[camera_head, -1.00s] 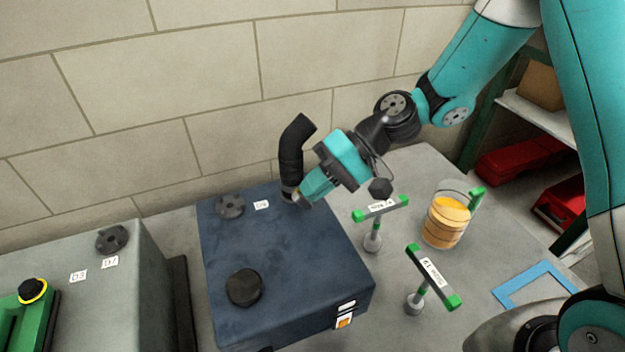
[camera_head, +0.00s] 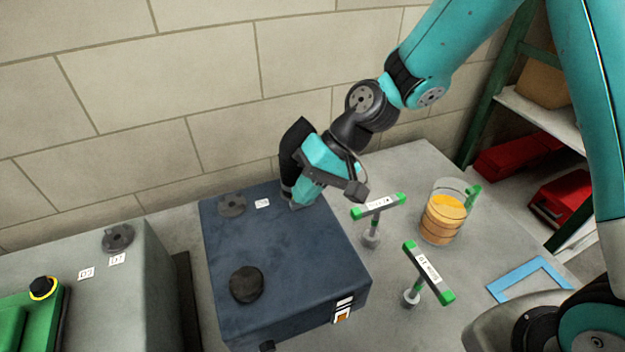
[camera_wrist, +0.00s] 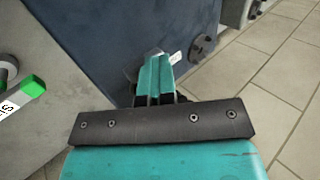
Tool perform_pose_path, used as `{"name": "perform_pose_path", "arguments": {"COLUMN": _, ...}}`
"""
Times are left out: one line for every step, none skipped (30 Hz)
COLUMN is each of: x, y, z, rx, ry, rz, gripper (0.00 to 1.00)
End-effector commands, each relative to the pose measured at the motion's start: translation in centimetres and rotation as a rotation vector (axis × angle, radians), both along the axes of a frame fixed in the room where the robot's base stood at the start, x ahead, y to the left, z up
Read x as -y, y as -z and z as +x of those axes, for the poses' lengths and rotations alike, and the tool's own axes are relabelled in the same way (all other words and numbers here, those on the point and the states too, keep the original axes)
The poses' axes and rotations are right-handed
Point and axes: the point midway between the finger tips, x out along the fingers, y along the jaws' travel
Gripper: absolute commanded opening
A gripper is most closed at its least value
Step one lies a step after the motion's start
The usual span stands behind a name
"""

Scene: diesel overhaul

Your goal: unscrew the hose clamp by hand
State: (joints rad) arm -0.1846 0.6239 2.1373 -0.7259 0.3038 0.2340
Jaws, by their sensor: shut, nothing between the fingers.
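The black bent hose (camera_head: 291,146) rises from the back edge of the dark blue block. A thin light band, apparently the hose clamp (camera_head: 286,189), shows at the hose's foot; most of it is hidden behind my gripper. My gripper (camera_head: 298,204) is tilted down beside the hose foot, its fingertips close to the block's top; I cannot tell whether they touch the clamp. In the wrist view, my gripper (camera_wrist: 155,72) has its fingers together with nothing between them.
The blue block (camera_head: 300,262) carries a black cap (camera_head: 246,285) and a dark knob (camera_head: 232,205). Two green-handled T-shaped tools (camera_head: 379,206) (camera_head: 428,272) stand upright to the right, near a jug of amber liquid (camera_head: 443,220). A grey block (camera_head: 120,290) stands left.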

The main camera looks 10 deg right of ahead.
Motion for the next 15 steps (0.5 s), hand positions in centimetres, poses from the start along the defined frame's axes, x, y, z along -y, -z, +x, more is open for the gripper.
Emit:
{"name": "perform_pose_path", "arguments": {"x": -0.14, "y": -0.07, "z": -0.01, "rx": 0.009, "ry": -0.002, "rz": -0.037, "gripper": 0.00}}
{"name": "perform_pose_path", "arguments": {"x": -0.19, "y": -0.07, "z": -0.01, "rx": 0.013, "ry": 0.000, "rz": -0.057, "gripper": 0.00}}
{"name": "perform_pose_path", "arguments": {"x": -0.26, "y": -0.06, "z": -0.03, "rx": 0.019, "ry": 0.000, "rz": -0.083, "gripper": 0.00}}
{"name": "perform_pose_path", "arguments": {"x": -0.28, "y": -0.01, "z": -0.05, "rx": 0.022, "ry": -0.001, "rz": -0.103, "gripper": 0.00}}
{"name": "perform_pose_path", "arguments": {"x": -0.30, "y": 0.02, "z": -0.05, "rx": 0.025, "ry": 0.000, "rz": -0.120, "gripper": 0.00}}
{"name": "perform_pose_path", "arguments": {"x": -0.34, "y": 0.08, "z": -0.08, "rx": 0.028, "ry": 0.000, "rz": -0.140, "gripper": 0.00}}
{"name": "perform_pose_path", "arguments": {"x": -0.33, "y": 0.13, "z": -0.07, "rx": 0.030, "ry": 0.002, "rz": -0.153, "gripper": 0.00}}
{"name": "perform_pose_path", "arguments": {"x": -0.35, "y": 0.18, "z": -0.07, "rx": 0.031, "ry": 0.002, "rz": -0.161, "gripper": 0.00}}
{"name": "perform_pose_path", "arguments": {"x": -0.36, "y": 0.26, "z": -0.07, "rx": 0.032, "ry": 0.003, "rz": -0.169, "gripper": 0.00}}
{"name": "perform_pose_path", "arguments": {"x": -0.38, "y": 0.29, "z": -0.08, "rx": 0.034, "ry": 0.002, "rz": -0.172, "gripper": 0.00}}
{"name": "perform_pose_path", "arguments": {"x": -0.39, "y": 0.33, "z": -0.08, "rx": 0.034, "ry": 0.002, "rz": -0.174, "gripper": 0.00}}
{"name": "perform_pose_path", "arguments": {"x": -0.43, "y": 0.36, "z": -0.10, "rx": 0.034, "ry": 0.002, "rz": -0.175, "gripper": 0.00}}
{"name": "perform_pose_path", "arguments": {"x": -0.46, "y": 0.38, "z": -0.10, "rx": 0.034, "ry": 0.002, "rz": -0.175, "gripper": 0.00}}
{"name": "perform_pose_path", "arguments": {"x": -0.48, "y": 0.38, "z": -0.11, "rx": 0.034, "ry": 0.002, "rz": -0.175, "gripper": 0.00}}
{"name": "perform_pose_path", "arguments": {"x": -0.51, "y": 0.39, "z": -0.13, "rx": 0.034, "ry": 0.002, "rz": -0.175, "gripper": 0.00}}
